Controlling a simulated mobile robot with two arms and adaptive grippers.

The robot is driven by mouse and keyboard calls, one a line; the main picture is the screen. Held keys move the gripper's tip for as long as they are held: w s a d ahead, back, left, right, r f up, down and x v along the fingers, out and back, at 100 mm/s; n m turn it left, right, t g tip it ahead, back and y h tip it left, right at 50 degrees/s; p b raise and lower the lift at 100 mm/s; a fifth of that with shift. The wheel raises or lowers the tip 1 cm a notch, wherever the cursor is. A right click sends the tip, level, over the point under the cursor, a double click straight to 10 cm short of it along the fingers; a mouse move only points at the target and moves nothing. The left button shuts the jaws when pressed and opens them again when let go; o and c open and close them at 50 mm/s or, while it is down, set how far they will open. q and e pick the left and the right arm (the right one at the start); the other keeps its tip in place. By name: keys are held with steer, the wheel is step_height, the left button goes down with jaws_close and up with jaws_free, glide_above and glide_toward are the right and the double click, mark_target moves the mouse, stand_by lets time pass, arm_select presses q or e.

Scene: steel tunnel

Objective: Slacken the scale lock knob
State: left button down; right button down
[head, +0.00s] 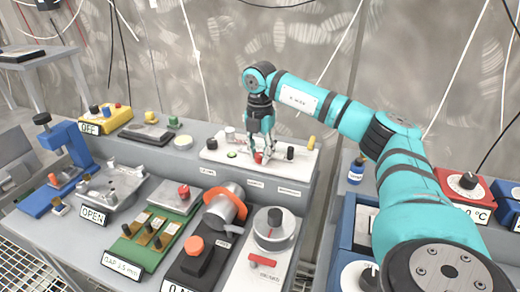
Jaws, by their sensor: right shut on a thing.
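My right gripper (262,150) points down at the white panel (222,155) on the raised back shelf of the bench. Its fingers are shut on a small red knob (258,158), which shows low between the fingertips and is partly hidden by them. The panel also bears a black knob (212,143) at its left, a green button (232,155), another black knob (290,152) and a yellow knob (311,142). The small labels on the shelf's front are too small to read, so I cannot tell which part is named the scale lock. My left gripper is out of view.
In front stand a white dial unit (262,262), a device with an orange ring (222,212), a green board (130,245), and a grey fixture (112,188). A blue press (70,150) and a yellow box (108,118) stand at left. A red dial box (465,190) is at right.

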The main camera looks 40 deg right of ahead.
mark_target(259, 154)
steer(key=n+p, duration=0.2)
steer(key=n, duration=0.2)
steer(key=shift+r, duration=0.1)
steer(key=n+p, duration=0.2)
steer(key=n, duration=0.3)
steer(key=n+p, duration=0.1)
steer(key=n, duration=0.3)
steer(key=shift+a+n, duration=0.1)
steer(key=shift+n, duration=0.2)
steer(key=n, duration=0.4)
steer(key=shift+n+p, duration=0.3)
steer(key=shift+w, duration=0.1)
steer(key=c, duration=1)
jaws_free()
step_height(259, 154, up, 12)
steer(key=shift+f, duration=0.1)
